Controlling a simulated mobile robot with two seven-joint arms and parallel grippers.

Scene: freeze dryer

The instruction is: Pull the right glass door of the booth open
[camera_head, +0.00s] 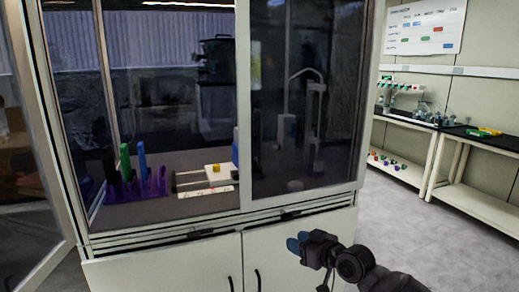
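The booth is a white-framed cabinet, and its right glass door (307,110) is a dark pane in a pale frame. This door stands shut, flush with the booth front. A framed glass panel (22,130) stands swung outward at the far left, and the left half of the booth front looks open. My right gripper (298,243) has blue fingertips and is in front of the lower cabinet, just below the right door's bottom edge. It appears apart from the door, and the gap between its fingers is unclear. My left gripper is out of view.
Inside the booth are a purple rack (135,186) with upright coloured items and a white device (205,180). White cupboard doors (212,262) with black handles sit below. A side bench (440,130) stands at the right. The grey floor (400,215) between is clear.

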